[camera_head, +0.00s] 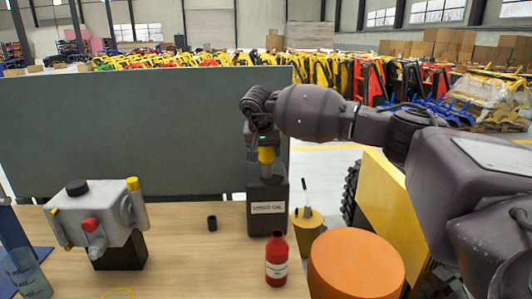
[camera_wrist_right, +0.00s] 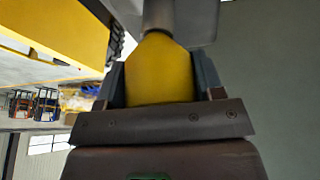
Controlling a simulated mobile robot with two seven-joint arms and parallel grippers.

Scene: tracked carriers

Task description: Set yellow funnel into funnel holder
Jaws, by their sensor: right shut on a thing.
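The yellow funnel (camera_head: 266,155) is between the fingers of my right gripper (camera_head: 264,146), just above the black box labelled as used oil (camera_head: 267,209). In the right wrist view the yellow funnel (camera_wrist_right: 160,72) fills the gap between the dark fingers of the right gripper (camera_wrist_right: 160,88), shut on it. Its far end narrows to a grey cylinder (camera_wrist_right: 165,15); I cannot tell what that belongs to. I cannot tell whether the funnel touches the box. No part is clearly recognisable as the funnel holder. My left gripper is not in view.
On the wooden table (camera_head: 200,270) stand a grey machine unit (camera_head: 88,217), a small black cup (camera_head: 212,222), a red bottle (camera_head: 276,260) and a clear beaker (camera_head: 27,273). An orange drum (camera_head: 355,265) stands right. A green panel (camera_head: 120,130) rises behind the table.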

